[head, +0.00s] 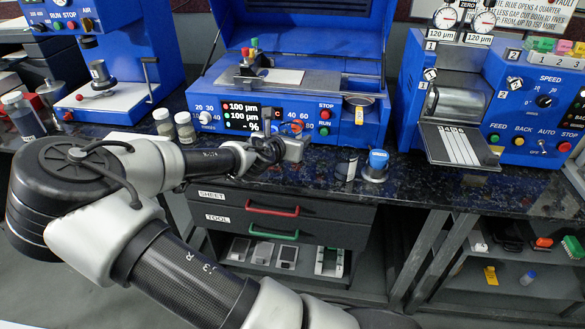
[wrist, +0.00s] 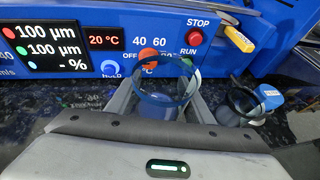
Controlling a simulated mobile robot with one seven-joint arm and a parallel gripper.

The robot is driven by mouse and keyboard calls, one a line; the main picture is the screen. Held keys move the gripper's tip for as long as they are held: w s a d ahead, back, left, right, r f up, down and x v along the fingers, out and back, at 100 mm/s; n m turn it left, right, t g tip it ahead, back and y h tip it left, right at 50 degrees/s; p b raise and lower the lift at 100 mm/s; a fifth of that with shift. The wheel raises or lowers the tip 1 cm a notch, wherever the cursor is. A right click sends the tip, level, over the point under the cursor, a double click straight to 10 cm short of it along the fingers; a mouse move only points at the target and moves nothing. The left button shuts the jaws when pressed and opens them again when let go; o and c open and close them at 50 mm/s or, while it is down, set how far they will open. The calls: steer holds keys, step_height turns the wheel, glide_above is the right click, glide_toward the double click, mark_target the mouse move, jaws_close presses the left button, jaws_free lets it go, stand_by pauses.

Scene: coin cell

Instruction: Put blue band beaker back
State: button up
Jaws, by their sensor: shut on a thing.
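My gripper (head: 292,148) is shut on a clear beaker with a blue band (wrist: 165,103). In the wrist view the beaker's round rim shows between the two grey fingers, in front of the blue machine's panel. In the head view my gripper is over the front of the dark bench, before that machine, and mostly hides the beaker. To the right stands a small round vessel with a blue top or label (head: 376,160); it also shows in the wrist view (wrist: 268,97), apart from my gripper. I cannot tell what the held beaker contains.
The blue machine (head: 350,112) with display and knobs stands just behind my gripper. A clear cylinder (head: 346,168) stands near the bench's front edge. Two capped jars (head: 185,127) stand left of the machine. A roller machine (head: 462,150) stands at right. Drawers (head: 270,209) are below.

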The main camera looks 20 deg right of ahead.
mark_target(294, 165)
step_height(294, 165, down, 7)
steer(key=shift+r+b, duration=0.15)
steer(key=shift+b, duration=0.85)
steer(key=o, duration=1.1)
steer(key=shift+f, duration=0.2)
steer(key=shift+r, duration=0.15)
steer(key=shift+s+a+r, duration=0.15)
steer(key=shift+a+r, duration=0.05)
steer(key=p+v, duration=0.3)
steer(key=v, duration=0.8)
steer(key=shift+s+a, duration=0.2)
steer(key=shift+f, duration=0.1)
